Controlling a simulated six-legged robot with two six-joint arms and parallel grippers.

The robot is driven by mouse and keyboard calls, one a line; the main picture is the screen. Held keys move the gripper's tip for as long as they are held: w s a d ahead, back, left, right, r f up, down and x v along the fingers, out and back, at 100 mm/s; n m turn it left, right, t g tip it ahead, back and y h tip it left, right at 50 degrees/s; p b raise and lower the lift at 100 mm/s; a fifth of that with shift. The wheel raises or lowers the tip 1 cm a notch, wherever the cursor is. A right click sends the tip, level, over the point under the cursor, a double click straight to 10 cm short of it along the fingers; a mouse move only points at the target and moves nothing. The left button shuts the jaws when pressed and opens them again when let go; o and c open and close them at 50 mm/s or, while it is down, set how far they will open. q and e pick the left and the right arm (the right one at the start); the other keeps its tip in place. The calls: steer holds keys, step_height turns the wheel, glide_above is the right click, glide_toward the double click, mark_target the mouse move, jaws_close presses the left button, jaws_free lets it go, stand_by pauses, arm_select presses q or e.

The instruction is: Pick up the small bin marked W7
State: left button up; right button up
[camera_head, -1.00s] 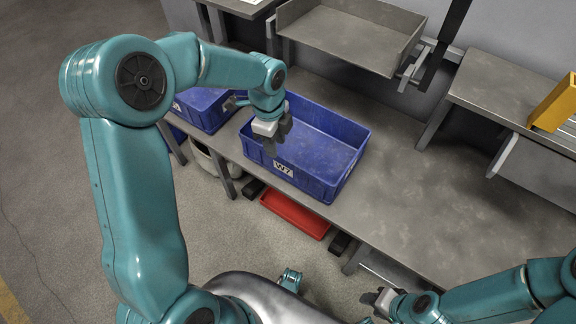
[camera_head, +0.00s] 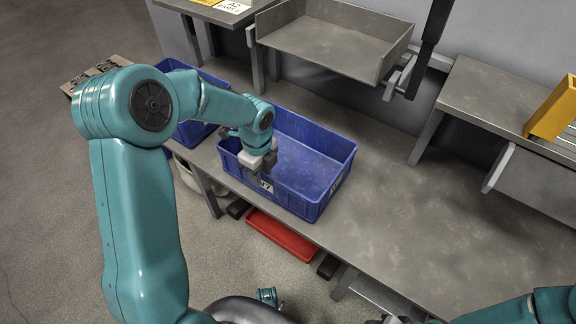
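The blue bin (camera_head: 335,185) marked W7 sits upright on the grey bench, its open top facing up. Its white label (camera_head: 266,186) is on the near wall, partly covered by my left gripper. My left gripper (camera_head: 262,172) is at the rim of that near wall, left of its middle. Its grey fingers show apart, one on the outer side and one towards the inside; contact with the wall is not clear. My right gripper (camera_head: 393,320) is barely in view at the bottom edge, away from the bin, and its fingers cannot be made out.
Another blue bin (camera_head: 190,132) stands close by on the left, partly behind my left arm. A red tray (camera_head: 282,236) lies below the bench's front edge. A grey shelf tray (camera_head: 335,40) is behind. The bench (camera_head: 400,225) right of the bin is clear.

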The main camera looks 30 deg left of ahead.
arm_select(q)
step_height(320, 180, down, 4)
steer(key=shift+r+b, duration=0.25)
steer(key=shift+b, duration=0.15)
steer(key=shift+r, duration=0.1)
steer(key=shift+c, duration=0.3)
jaws_close()
steer(key=shift+w, duration=0.1)
stand_by(0.6)
